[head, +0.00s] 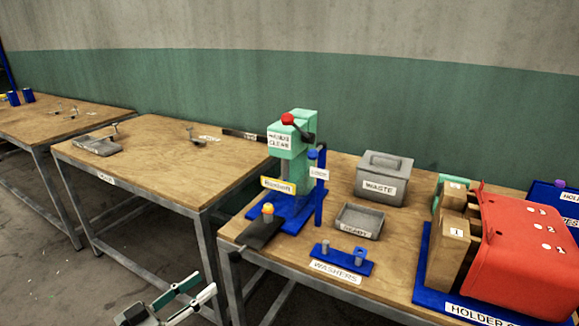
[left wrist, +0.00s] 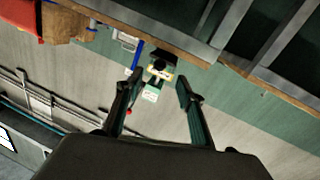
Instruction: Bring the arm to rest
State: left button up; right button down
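My left gripper (head: 207,283) is at the bottom of the head view, in front of the tables and apart from them. Its fingers are spread and nothing is between them. In the left wrist view the open fingers (left wrist: 160,84) also stand apart, with the press (left wrist: 160,70) showing upside down in the distance between them. The green press (head: 292,160) with a red-knobbed lever stands on a blue base on the right table. My right gripper does not show in either view.
The middle table (head: 150,165) is mostly bare. Open floor lies below the left tables.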

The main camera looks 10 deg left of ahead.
pick_arm(q)
jog(key=s+d+f+g+y, duration=0.2)
jog(key=s+f, duration=0.6)
jog(key=f, duration=0.4)
jog(key=s+d+f+g+y, duration=0.2)
jog(key=s+d+f+y, duration=0.2)
jog(key=s+f, duration=0.4)
notch_tip(320, 180, down, 5)
jog(key=shift+s+d+r+g+y, duration=0.15)
jog(key=shift+d+g+y, duration=0.15)
jog(key=shift+d, duration=0.5)
